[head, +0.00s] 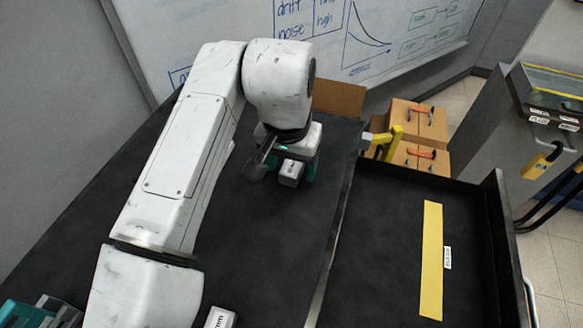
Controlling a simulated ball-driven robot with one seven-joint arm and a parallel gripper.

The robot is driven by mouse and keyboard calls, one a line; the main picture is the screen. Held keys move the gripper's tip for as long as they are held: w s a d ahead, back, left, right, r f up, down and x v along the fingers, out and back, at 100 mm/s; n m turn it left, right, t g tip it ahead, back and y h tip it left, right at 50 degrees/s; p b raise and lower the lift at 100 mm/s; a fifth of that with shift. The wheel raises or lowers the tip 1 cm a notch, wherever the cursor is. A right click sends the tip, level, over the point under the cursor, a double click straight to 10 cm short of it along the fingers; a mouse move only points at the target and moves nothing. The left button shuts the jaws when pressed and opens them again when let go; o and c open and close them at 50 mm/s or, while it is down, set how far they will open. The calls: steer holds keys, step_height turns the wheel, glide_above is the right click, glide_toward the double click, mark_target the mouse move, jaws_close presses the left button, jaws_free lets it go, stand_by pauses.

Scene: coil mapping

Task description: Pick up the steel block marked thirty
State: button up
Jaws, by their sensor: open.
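My gripper (284,163) is low over the dark table at the end of my white arm, its jaws open. A small pale block-like piece (291,173) with a grey end face shows between or just in front of the jaws. I cannot tell whether they touch it, and I read no number on it. Another pale block (220,317) with dark lettering on top is cut off by the bottom edge of the head view. Its marking is not fully readable, so I cannot tell which block is marked thirty.
The dark table (285,255) is mostly clear right of my arm. A dark tray or drawer (390,250) with a yellow strip (432,260) adjoins it on the right. Teal and grey equipment (38,314) is at bottom left. Cardboard boxes (420,118) and a whiteboard (225,50) stand behind.

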steer(key=c, duration=1.2)
steer(key=shift+r, duration=0.2)
